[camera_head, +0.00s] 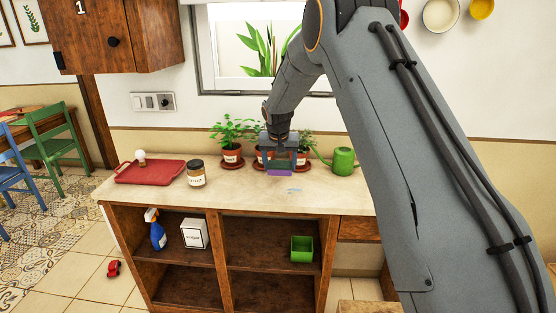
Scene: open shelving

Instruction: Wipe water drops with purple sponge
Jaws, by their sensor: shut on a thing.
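A purple sponge (278,173) is in my gripper (279,166), low over the countertop (250,200). My gripper is shut on the sponge. I cannot tell whether the sponge touches the counter. A small patch of pale blue water drops (294,190) lies on the counter, just in front and to the right of the sponge. Part of the sponge is hidden by the gripper fingers.
Potted plants (232,154) stand along the back wall, partly behind my gripper. A green watering can (343,160) is to the right. A jar (196,174) and a red tray (150,172) are at left. The counter's front middle is clear.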

